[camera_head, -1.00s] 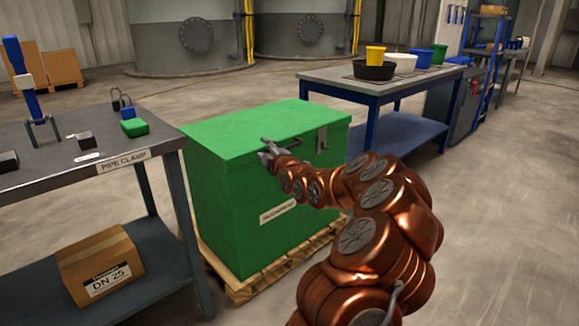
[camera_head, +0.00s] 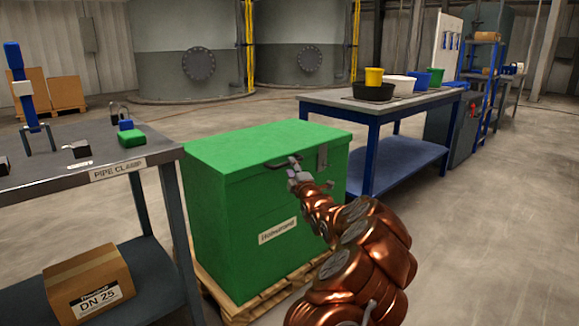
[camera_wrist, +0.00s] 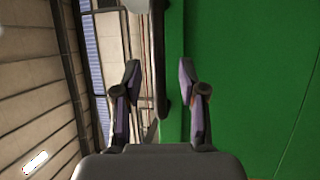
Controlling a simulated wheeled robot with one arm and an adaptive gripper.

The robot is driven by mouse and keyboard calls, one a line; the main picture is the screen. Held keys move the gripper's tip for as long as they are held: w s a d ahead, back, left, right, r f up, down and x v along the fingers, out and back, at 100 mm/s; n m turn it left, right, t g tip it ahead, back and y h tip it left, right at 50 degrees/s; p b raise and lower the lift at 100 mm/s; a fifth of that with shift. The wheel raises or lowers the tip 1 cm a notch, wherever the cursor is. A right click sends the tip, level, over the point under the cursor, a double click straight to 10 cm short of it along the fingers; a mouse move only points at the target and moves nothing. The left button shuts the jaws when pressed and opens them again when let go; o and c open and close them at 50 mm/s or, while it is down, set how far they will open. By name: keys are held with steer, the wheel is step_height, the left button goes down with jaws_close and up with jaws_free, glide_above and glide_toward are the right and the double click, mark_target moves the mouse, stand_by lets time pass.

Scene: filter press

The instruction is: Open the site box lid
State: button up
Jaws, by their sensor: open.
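The green site box (camera_head: 225,222) stands with its lid (camera_head: 262,145) shut. A dark bar handle (camera_head: 275,167) sits at the lid's front edge, and a grey latch (camera_head: 322,158) is to its right. My gripper (camera_head: 294,165) is open at the right part of the handle, in front of the box. In the wrist view, the handle (camera_wrist: 158,45) runs upright between the two open fingers of my gripper (camera_wrist: 158,75), with the green box face (camera_wrist: 250,90) on the right. The fingers are apart from the bar; I cannot tell the exact depth.
The box rests on a wooden pallet (camera_head: 240,308). A grey bench (camera_head: 60,180) with a cardboard box (camera_head: 88,285) on its shelf is close on the left. A blue-framed table (camera_head: 330,102) with buckets stands behind right. The floor (camera_head: 480,220) at right is clear.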

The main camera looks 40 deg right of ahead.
steer(key=shift+b+x, duration=0.3)
steer(key=shift+x, duration=1.35)
steer(key=shift+c, duration=0.3)
jaws_close()
